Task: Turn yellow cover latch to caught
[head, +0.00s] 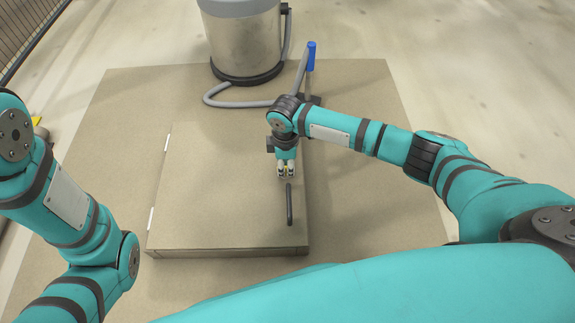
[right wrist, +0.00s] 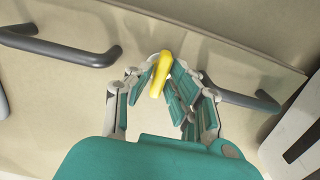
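The yellow cover latch (right wrist: 159,76) shows in the right wrist view as a short, slightly slanted bar between my right gripper's fingertips (right wrist: 165,72). Both fingertips lie close against its sides, and the gripper looks shut on it. Its base and whether it is caught cannot be told. In the head view my right gripper (head: 286,172) points down at the right part of the flat beige cover (head: 215,190), and it mostly hides the latch there. My left gripper is outside the head view; only left arm links show.
A dark bar handle (head: 290,203) stands on the cover just in front of my right gripper. The wrist view shows two dark handles, one left (right wrist: 65,48) and one right (right wrist: 240,97). Behind are a metal tank (head: 243,40), a grey hose (head: 235,103) and a blue-gripped lever (head: 311,57).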

